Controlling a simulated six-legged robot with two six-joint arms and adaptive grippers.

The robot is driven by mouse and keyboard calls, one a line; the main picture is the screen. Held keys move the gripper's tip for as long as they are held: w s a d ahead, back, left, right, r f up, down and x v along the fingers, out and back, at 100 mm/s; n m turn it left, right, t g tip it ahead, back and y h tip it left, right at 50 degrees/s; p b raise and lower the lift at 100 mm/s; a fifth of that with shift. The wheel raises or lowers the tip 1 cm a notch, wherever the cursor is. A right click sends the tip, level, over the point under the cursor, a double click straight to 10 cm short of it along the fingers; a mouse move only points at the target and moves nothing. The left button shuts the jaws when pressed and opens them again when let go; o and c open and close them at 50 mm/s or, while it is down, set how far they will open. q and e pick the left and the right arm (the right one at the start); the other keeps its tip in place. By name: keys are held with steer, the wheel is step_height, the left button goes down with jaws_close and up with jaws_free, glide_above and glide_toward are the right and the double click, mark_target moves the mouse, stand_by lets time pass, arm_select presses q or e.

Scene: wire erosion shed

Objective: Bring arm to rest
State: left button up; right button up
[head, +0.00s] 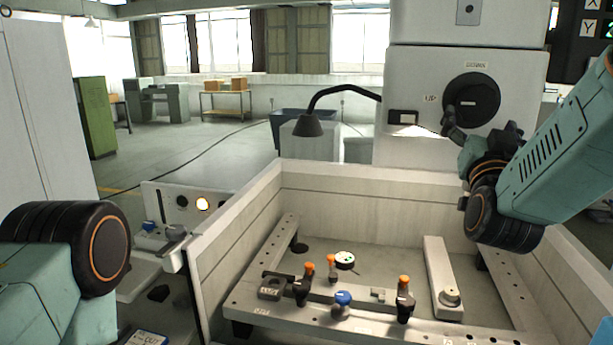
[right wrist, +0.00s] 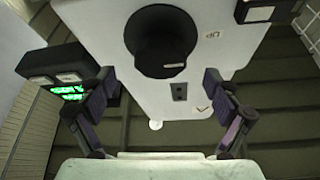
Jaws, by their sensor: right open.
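My right gripper (head: 480,130) is at the right of the head view, in front of the white machine head and just below its large black knob (head: 472,100). In the right wrist view its two fingers (right wrist: 160,122) stand wide apart, open, with nothing between them. The black knob (right wrist: 161,42) shows beyond the fingertips there, and I see no contact with it. Part of my left arm shows at the lower left of the head view, but its gripper is out of the picture.
Below is a walled machine tank (head: 375,183) with a clamping frame (head: 262,299), several orange-topped clamps and a blue-topped piece (head: 342,304). A small panel (head: 165,207) with a lit lamp stands left. Open floor lies behind left.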

mark_target(476, 109)
steer(key=x, duration=0.6)
steer(key=shift+w+r, duration=0.1)
stand_by(0.3)
